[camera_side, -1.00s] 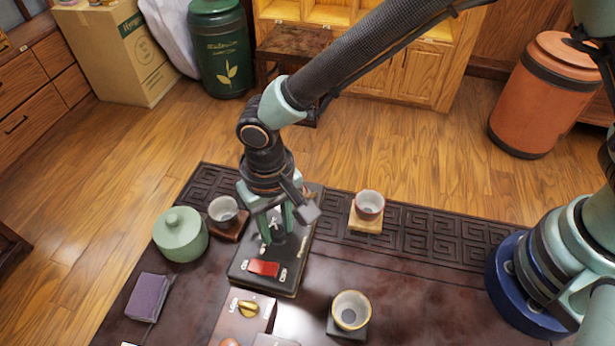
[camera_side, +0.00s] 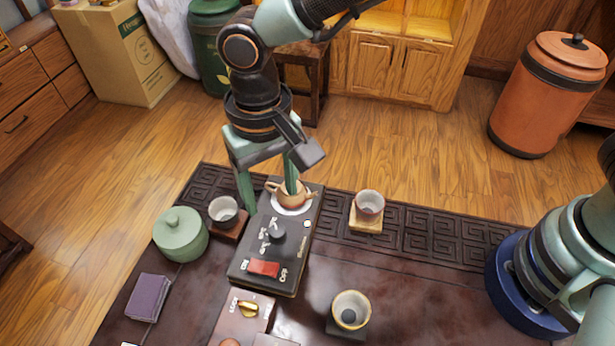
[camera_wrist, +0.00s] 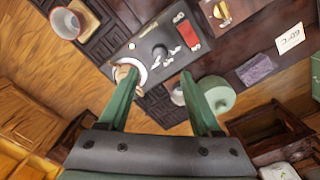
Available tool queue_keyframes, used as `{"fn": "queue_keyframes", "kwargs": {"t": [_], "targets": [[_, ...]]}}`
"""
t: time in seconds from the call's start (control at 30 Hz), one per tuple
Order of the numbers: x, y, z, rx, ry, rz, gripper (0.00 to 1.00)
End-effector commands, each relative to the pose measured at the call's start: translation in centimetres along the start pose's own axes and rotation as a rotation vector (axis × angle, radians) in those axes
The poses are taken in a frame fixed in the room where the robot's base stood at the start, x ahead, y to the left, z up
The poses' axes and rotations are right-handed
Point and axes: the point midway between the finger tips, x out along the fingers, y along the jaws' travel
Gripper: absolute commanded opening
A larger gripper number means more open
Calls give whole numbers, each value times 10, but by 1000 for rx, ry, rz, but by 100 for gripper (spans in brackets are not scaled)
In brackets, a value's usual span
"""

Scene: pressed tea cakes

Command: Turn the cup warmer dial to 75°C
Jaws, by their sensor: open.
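A black cup warmer panel (camera_side: 258,259) lies on the dark table. It carries a dark round dial (camera_side: 276,236) with small white labels that I cannot read; its setting is not clear. A red switch (camera_side: 263,268) is at its front end, and a small teapot (camera_side: 290,194) sits on a pale round plate at its far end. The dial also shows in the wrist view (camera_wrist: 159,51). My gripper (camera_side: 270,199) is open and empty, raised above the panel behind the dial, its fingers apart and near the teapot in the picture.
A brown box with a brass knob (camera_side: 248,308) stands in front of the panel. A green lidded jar (camera_side: 180,236) and a grey cup (camera_side: 223,211) are to the left. Cups on stands (camera_side: 369,205) (camera_side: 351,310) are to the right. A card reading 60°C (camera_wrist: 290,38) lies on the table.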

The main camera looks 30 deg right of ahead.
Motion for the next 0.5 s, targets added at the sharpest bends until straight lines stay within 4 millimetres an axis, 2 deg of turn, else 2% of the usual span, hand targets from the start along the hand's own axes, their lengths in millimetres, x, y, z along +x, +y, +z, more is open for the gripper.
{"fn": "queue_keyframes", "kwargs": {"t": [0.03,0.2,0.5], "targets": [[-8,0,0,0,2,-2,66],[-23,0,0,0,0,0,66],[-26,0,0,0,-1,1,66]]}}
